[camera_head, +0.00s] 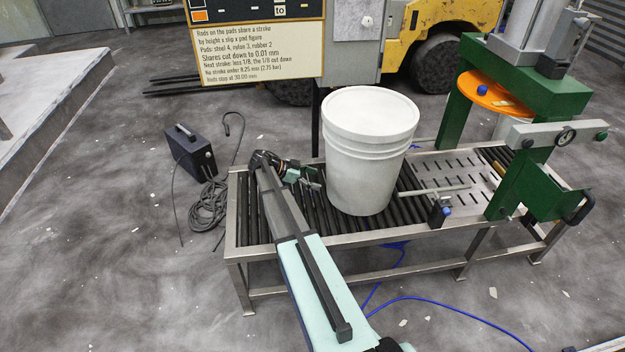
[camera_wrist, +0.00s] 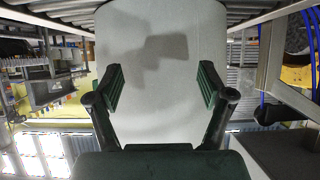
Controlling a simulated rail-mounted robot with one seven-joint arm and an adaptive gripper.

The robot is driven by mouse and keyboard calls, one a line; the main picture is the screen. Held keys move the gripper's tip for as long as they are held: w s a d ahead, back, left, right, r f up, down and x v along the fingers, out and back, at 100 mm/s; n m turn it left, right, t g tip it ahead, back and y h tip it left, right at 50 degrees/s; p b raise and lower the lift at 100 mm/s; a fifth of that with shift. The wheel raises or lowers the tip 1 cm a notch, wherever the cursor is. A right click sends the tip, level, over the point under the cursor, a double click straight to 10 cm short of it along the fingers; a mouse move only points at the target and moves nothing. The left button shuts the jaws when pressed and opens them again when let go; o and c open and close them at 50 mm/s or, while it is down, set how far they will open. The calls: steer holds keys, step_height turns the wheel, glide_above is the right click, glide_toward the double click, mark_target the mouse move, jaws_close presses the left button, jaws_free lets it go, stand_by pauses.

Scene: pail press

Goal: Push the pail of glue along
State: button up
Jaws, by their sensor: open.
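A white lidded pail (camera_head: 366,155) stands upright on the black rollers of a conveyor (camera_head: 262,222), near its middle. My gripper (camera_head: 318,180) is low over the rollers, just left of the pail. In the wrist view the pail's pale wall (camera_wrist: 160,75) fills the middle, with a shadow on it. My gripper (camera_wrist: 160,88) is open there, one finger at each side of the view with the wall beyond and between them. I cannot tell whether the fingers touch the pail.
A green press (camera_head: 520,150) with an orange disc (camera_head: 497,92) stands over the conveyor's right end. A slotted plate (camera_head: 455,172) and a small bar stop (camera_head: 440,208) lie between pail and press. A sign (camera_head: 258,45) and grey cabinet (camera_head: 352,40) stand behind. A dark case (camera_head: 190,152) and cable lie left.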

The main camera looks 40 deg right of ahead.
steer(key=shift+s+d+b, duration=0.4)
steer(key=shift+s+d, duration=0.25)
steer(key=shift+d, duration=0.45)
steer(key=shift+s+d+b, duration=0.4)
steer(key=shift+s+d, duration=0.3)
steer(key=shift+d, duration=0.45)
steer(key=shift+s+d+b, duration=0.4)
steer(key=shift+s+d, duration=0.25)
steer(key=shift+d, duration=0.6)
